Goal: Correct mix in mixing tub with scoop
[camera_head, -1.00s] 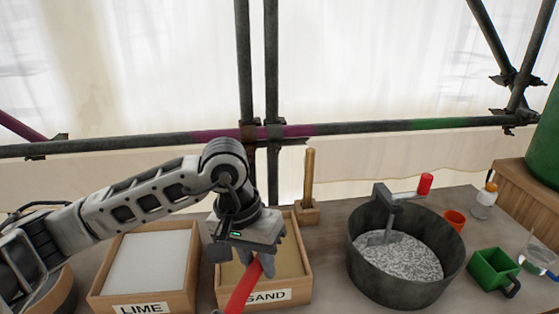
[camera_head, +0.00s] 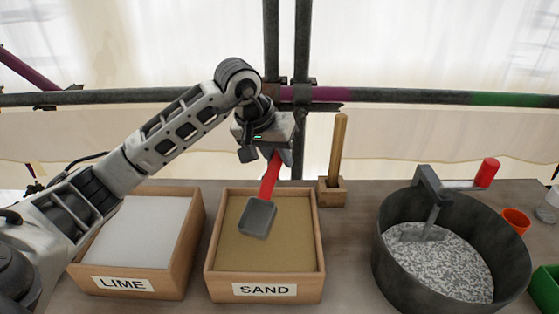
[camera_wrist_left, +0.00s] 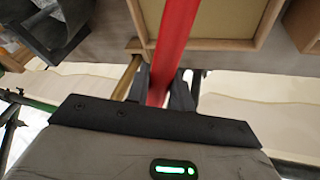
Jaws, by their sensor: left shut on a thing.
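My left gripper (camera_head: 277,153) is shut on the red handle of the scoop (camera_head: 258,217). The scoop's grey head hangs over the sand box (camera_head: 265,276), apparently above the sand; whether it holds anything is unclear. In the left wrist view the red scoop handle (camera_wrist_left: 175,40) runs between the fingers (camera_wrist_left: 165,90). The dark mixing tub (camera_head: 395,270) stands on the right with a grey, speckled mix (camera_head: 440,265) in it. A grey paddle with a red-handled crank (camera_head: 487,172) is mounted on the tub. My right gripper is not in view.
The lime box (camera_head: 190,250), filled with white powder, stands left of the sand box. A wooden-handled tool (camera_head: 338,150) stands upright in a block behind. An orange cup (camera_head: 515,220) and a green container (camera_head: 545,287) are right of the tub. Scaffold poles (camera_head: 200,97) cross behind.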

